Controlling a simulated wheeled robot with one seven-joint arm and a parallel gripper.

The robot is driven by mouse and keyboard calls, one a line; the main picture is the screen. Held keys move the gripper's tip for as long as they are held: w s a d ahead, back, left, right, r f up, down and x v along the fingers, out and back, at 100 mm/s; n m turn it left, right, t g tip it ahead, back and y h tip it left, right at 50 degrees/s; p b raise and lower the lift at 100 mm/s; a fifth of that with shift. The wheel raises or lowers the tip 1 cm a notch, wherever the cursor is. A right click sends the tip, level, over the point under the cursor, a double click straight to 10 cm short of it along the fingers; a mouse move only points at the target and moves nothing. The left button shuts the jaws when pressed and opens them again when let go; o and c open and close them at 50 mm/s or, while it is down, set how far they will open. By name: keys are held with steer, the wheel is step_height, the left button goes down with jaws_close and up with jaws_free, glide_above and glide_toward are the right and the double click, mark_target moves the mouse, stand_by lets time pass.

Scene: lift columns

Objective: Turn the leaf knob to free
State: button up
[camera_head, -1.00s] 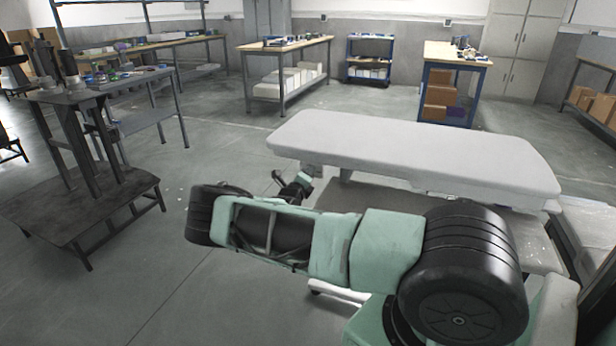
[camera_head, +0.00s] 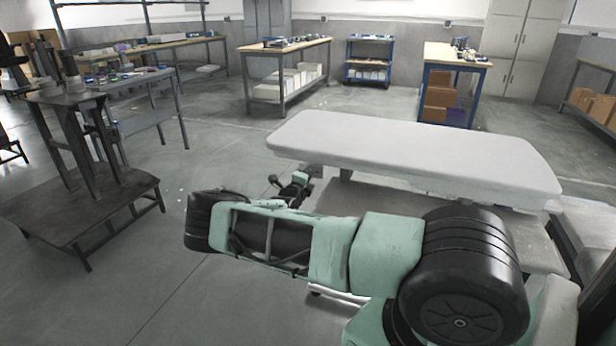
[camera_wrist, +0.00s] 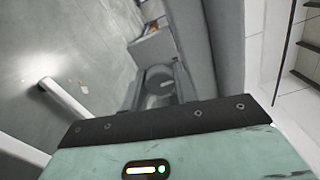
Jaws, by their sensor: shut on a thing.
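A long white padded table (camera_head: 420,150) stands right of centre in the head view. My gripper (camera_wrist: 159,92) shows in the wrist view with its two grey fingers on either side of a rounded grey knob (camera_wrist: 158,80). It is shut on this knob. In the head view my dark wrist end (camera_head: 292,188) is beside the table's near left end, below the top's edge. The knob itself cannot be made out there, and no marking of its position can be read.
My arm crosses the foreground below the table. A dark stand (camera_head: 80,205) is at the left. Workbenches (camera_head: 290,46) and a blue shelf cart (camera_head: 369,60) line the back. The floor between the stand and the table is clear.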

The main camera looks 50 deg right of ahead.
steer(key=o, duration=1)
steer(key=shift+c, duration=0.2)
steer(key=shift+r, duration=0.1)
